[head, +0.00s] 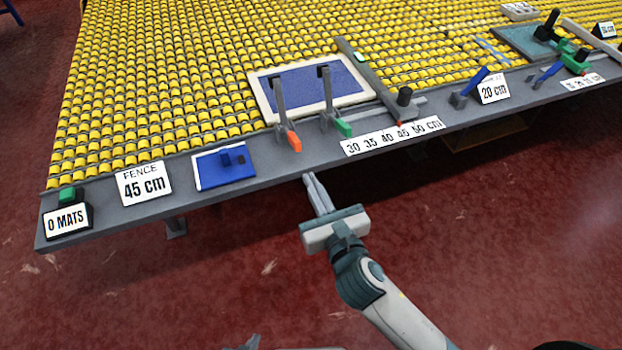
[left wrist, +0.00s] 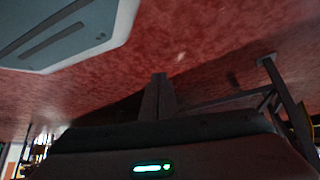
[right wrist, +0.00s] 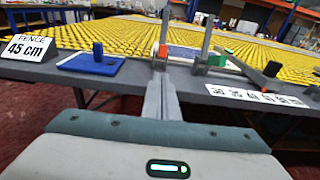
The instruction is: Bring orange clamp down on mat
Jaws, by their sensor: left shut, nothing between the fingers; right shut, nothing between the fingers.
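The mat, blue (head: 302,90) with a cream border, lies at the table's front. The orange clamp (head: 294,141) stands at the mat's front edge, its grey arm upright and its orange-tipped handle toward the table's front edge. A matching green-handled clamp (head: 343,127) stands to its right, arm also upright. My right gripper (head: 310,180) is shut and empty, just in front of the table edge, below the orange clamp and apart from it. In the right wrist view its fingers point toward the orange clamp (right wrist: 162,50). My left gripper (left wrist: 159,78) is shut and empty above the red floor.
The grey table edge (head: 200,190) holds a fence sign (head: 144,183), a blue plate (head: 224,166), a "0 MATS" box (head: 67,220) and a ruler label (head: 392,136). A long grey fence bar (head: 368,80) borders the mat's right. Yellow rollers (head: 180,70) cover the table behind.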

